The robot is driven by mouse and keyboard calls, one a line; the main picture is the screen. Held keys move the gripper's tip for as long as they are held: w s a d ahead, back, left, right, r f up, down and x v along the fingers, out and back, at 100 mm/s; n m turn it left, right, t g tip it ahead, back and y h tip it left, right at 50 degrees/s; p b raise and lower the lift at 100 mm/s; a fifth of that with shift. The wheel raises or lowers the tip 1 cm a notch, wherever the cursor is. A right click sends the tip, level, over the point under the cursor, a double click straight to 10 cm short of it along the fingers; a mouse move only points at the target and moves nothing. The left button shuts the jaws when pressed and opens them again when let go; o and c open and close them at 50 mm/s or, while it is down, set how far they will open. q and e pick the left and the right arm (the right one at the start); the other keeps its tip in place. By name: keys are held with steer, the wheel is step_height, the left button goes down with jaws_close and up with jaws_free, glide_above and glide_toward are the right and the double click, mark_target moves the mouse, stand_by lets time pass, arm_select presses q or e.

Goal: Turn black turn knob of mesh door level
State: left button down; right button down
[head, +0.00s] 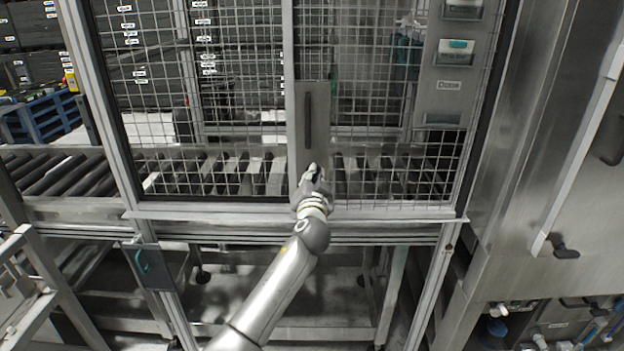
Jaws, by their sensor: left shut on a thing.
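The mesh door (225,95) stands upright in a metal frame in the middle of the head view. A grey plate (318,92) with a long black vertical handle (307,120) sits on its centre post. My left gripper (313,174) is at the lower end of this plate, just below the handle. It is shut on the black turn knob, which the fingers hide almost fully, so I cannot tell the knob's angle. My right gripper is not in view.
Behind the mesh runs a roller conveyor (235,178). A control panel (450,75) with labelled switches is at the upper right. A steel cabinet (545,130) with a black handle (563,247) stands at the right. A blue pallet (45,118) is at the far left.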

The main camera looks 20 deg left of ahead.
arm_select(q)
steer(key=m, duration=0.5)
steer(key=shift+d+f+m+p, duration=0.1)
steer(key=shift+d+m+p, duration=0.05)
steer(key=shift+m+p, duration=0.25)
steer(key=shift+d+f+m+p, duration=0.1)
steer(key=shift+m+p, duration=0.1)
steer(key=shift+m, duration=0.7)
steer(key=shift+a+f+m+p, duration=0.1)
steer(key=shift+m+p, duration=0.15)
steer(key=shift+m, duration=0.65)
steer(key=shift+d+f+m+p, duration=0.1)
steer(key=shift+m+p, duration=0.1)
steer(key=shift+m, duration=0.7)
steer(key=c, duration=1.5)
jaws_free()
steer(key=v, duration=1.2)
